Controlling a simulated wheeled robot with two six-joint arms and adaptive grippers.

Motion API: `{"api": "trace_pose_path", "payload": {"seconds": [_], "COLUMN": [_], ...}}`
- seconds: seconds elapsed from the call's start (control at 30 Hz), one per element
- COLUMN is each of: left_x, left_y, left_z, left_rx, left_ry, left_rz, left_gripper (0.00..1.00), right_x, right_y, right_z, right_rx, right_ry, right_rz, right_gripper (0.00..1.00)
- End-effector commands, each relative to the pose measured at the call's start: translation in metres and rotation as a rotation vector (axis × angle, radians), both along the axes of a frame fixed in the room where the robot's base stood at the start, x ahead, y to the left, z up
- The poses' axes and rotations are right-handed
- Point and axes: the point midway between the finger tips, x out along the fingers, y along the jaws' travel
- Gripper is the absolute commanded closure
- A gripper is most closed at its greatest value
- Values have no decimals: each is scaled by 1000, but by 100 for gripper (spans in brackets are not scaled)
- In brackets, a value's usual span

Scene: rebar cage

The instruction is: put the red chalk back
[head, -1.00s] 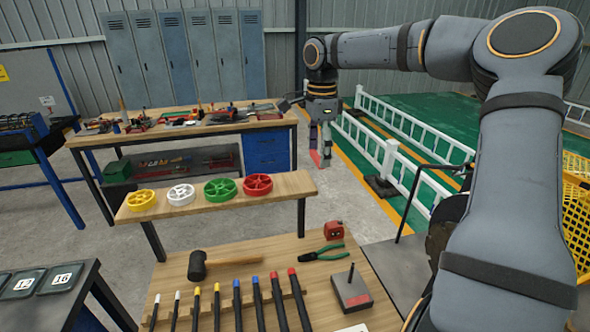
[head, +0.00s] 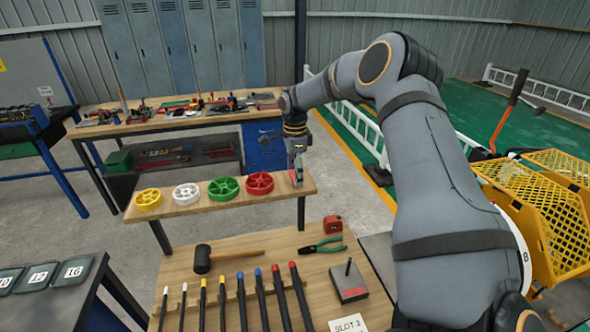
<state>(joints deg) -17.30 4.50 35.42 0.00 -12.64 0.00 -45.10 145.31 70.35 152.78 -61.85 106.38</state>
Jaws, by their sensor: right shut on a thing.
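My right gripper (head: 298,177) hangs fingers down at the right end of the narrow wooden shelf (head: 285,202), just right of the red wheel. It is shut on a small red piece (head: 292,178), which fits the red chalk; it shows only as a thin reddish strip beside the fingers, too small for detail. I cannot tell whether the chalk touches the shelf. My left gripper is not in view.
Yellow, white, green and red wheels (head: 260,183) line the shelf. The near bench holds a mallet (head: 203,259), pliers (head: 323,246), a red tape measure (head: 333,224), a block with an upright pin (head: 348,284) and several colour-tipped bars (head: 261,299). A cluttered workbench (head: 150,127) stands behind.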

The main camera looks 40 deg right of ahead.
Motion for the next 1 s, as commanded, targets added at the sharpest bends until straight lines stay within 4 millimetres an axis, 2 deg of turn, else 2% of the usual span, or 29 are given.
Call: {"api": "trace_pose_path", "payload": {"seconds": [0.27, 0.3, 0.43, 0.77, 0.83, 0.93, 1.0], "left_x": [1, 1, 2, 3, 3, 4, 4], "left_y": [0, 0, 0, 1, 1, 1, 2], "left_z": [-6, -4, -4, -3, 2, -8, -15], "left_rx": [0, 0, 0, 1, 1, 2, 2], "left_ry": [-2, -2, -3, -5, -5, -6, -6], "left_rz": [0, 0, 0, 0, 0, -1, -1], "left_gripper": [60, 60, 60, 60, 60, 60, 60], "right_x": [0, 0, 0, 0, 0, 1, 1], "right_y": [0, 0, 0, 0, 0, 0, 0], "right_z": [-5, -3, -3, -2, 3, 13, 29], "right_rx": [0, 0, 0, 0, 0, -1, -1], "right_ry": [0, 0, 0, 0, 0, -4, -6], "right_rz": [0, 0, 0, 0, 0, 1, 0], "right_gripper": [51, 20, 3, 3, 3, 3, 3]}}
